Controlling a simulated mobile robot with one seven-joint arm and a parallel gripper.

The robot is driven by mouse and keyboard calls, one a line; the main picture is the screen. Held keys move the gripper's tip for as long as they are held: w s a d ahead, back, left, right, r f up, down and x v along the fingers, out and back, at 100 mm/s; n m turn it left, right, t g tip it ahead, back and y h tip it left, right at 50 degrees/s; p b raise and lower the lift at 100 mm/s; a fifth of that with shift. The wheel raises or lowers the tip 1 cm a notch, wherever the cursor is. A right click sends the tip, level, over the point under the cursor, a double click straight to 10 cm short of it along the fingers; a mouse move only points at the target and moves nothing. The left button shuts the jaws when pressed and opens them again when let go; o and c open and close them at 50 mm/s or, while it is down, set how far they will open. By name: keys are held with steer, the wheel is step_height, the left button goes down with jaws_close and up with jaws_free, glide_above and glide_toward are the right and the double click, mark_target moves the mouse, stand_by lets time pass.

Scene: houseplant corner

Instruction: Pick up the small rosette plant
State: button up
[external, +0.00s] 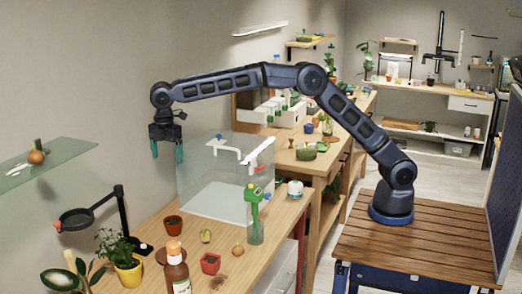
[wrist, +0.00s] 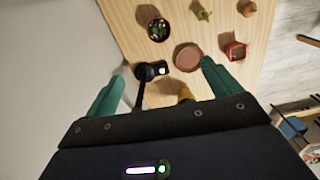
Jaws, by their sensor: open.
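A small green rosette plant (external: 205,236), without a pot as far as I can see, lies on the wooden table. It also shows at the top of the wrist view (wrist: 204,14), between a round pot and an onion. My gripper (external: 166,151) is high above the table's left side, fingers pointing down. In the wrist view my gripper (wrist: 162,72) is open, with nothing between its green fingers. The plant is well beyond the fingertips and apart from them.
Around the plant are a round brown pot (external: 172,225), a red square pot (external: 210,263), an onion (external: 238,251) and a saucer (wrist: 187,57). A sauce bottle (external: 176,272), a black lamp (external: 121,212), a green spray bottle (external: 255,215) and a clear box (external: 205,190) stand nearby.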

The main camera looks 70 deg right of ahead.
glide_above(173, 223)
steer(key=f, duration=2.2)
steer(key=shift+s+d+f, duration=0.1)
steer(key=shift+s+f, duration=0.05)
steer(key=shift+s, duration=0.1)
steer(key=shift+w+f, duration=0.2)
steer(key=shift+f, duration=2.7)
steer(key=shift+c, duration=0.2)
steer(key=c, duration=1.1)
